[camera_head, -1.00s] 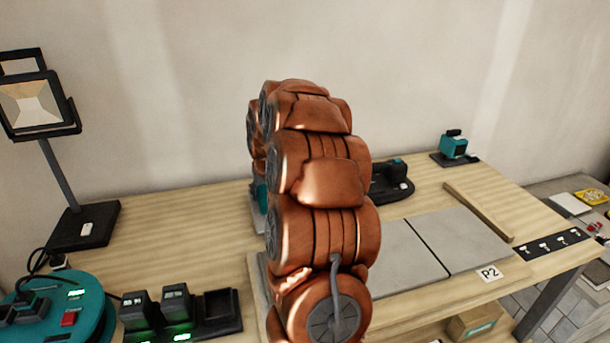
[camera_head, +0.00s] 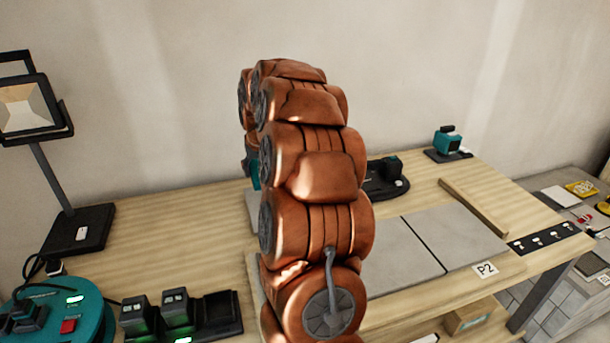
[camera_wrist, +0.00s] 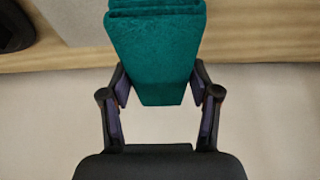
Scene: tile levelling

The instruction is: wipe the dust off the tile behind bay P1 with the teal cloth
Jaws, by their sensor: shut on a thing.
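The teal cloth (camera_wrist: 155,55) is a folded pad between the fingers of my gripper (camera_wrist: 161,92) in the wrist view. My gripper is shut on it. In the head view my copper arm hides the gripper, and only a sliver of teal (camera_head: 253,172) shows left of the arm, probably the cloth. A pale grey edge (camera_head: 251,206) below it may be the tile behind bay P1; the rest is hidden, and no P1 label or dust can be made out. In the wrist view a small pale grey patch (camera_wrist: 82,28) lies beside the cloth on the bench, apparently a tile.
Two grey tiles (camera_head: 450,240) lie by the P2 label (camera_head: 485,270). A dark tool (camera_head: 385,178) stands behind them, a wooden strip (camera_head: 473,206) to their right. A work lamp (camera_head: 75,230), chargers (camera_head: 178,310) and a teal reel (camera_head: 85,318) occupy the left. The wall closes the back.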

